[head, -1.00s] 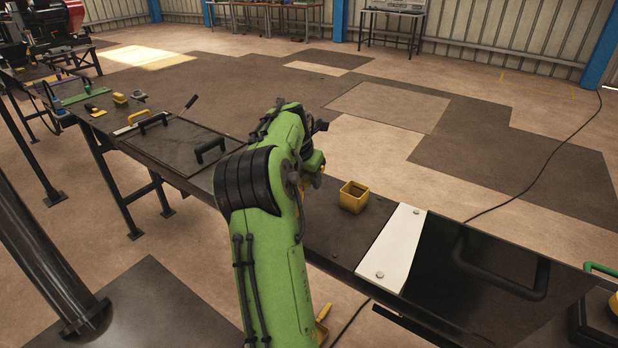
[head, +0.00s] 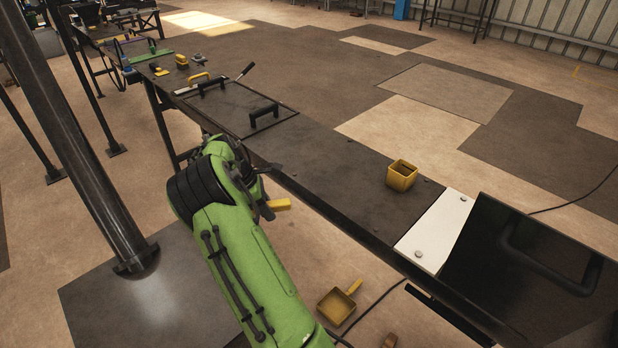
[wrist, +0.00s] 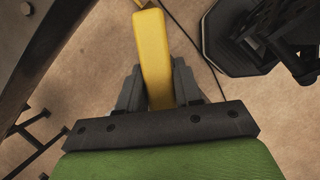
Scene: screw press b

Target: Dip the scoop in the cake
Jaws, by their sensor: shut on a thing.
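My gripper (head: 266,207) is shut on a yellow bar (head: 280,204), beside the bench's front edge in the head view. A yellow scoop (head: 337,306) with a short handle shows below the bench, apart from my gripper. An open yellow square box (head: 401,177) stands on the bench, dark inside. I cannot make out anything that is clearly the cake.
The dark bench (head: 345,185) runs from upper left to lower right. It carries a black-handled panel (head: 238,105), a white plate (head: 436,232) and a dark sloped cover (head: 550,270). A black post (head: 75,140) stands at left. Open floor lies behind the bench.

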